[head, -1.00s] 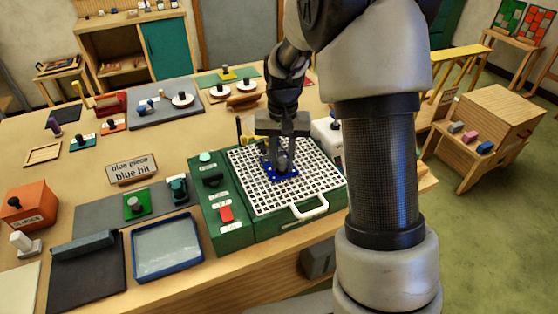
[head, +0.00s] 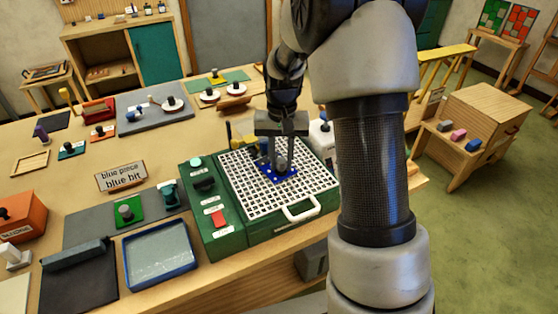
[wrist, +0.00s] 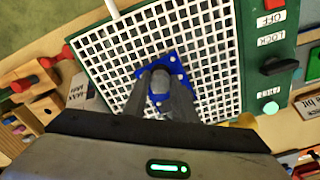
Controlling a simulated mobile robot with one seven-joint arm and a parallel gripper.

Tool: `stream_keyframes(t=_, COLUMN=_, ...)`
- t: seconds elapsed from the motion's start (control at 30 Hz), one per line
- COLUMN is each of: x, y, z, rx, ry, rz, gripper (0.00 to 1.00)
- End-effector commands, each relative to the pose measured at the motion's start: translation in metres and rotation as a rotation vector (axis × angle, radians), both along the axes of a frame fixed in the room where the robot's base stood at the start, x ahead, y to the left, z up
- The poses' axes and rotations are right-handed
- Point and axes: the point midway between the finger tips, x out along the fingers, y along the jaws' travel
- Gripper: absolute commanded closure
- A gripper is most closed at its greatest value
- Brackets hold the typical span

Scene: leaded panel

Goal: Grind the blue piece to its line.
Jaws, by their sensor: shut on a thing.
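The blue piece (head: 268,176) is a flat blue plate with small pale dots and a grey knob on top. It is on or just above the white grid of the green grinder (head: 312,192). My gripper (head: 274,165) is above it, shut on its knob, with the fingers pointing down. In the wrist view the blue piece (wrist: 177,66) shows between and beyond the fingertips, over the grid (wrist: 205,40). Whether it touches the grinding bit, and its line, I cannot make out. A sign (head: 121,175) reads "blue piece blue bit".
The grinder's panel has a red switch (head: 218,218) and a dark knob (head: 204,185). A blue-rimmed tray (head: 160,255) and a grey mat with a green piece (head: 128,211) lie left of it. A white bottle (head: 323,133) stands behind the grinder.

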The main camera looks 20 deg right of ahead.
Motion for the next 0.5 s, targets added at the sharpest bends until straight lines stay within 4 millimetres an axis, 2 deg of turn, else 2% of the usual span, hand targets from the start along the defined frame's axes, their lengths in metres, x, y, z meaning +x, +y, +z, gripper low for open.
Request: stream_keyframes(t=0.5, x=0.002, y=-0.019, z=0.000, rx=0.000, ry=0.001, rz=0.000, gripper=0.95)
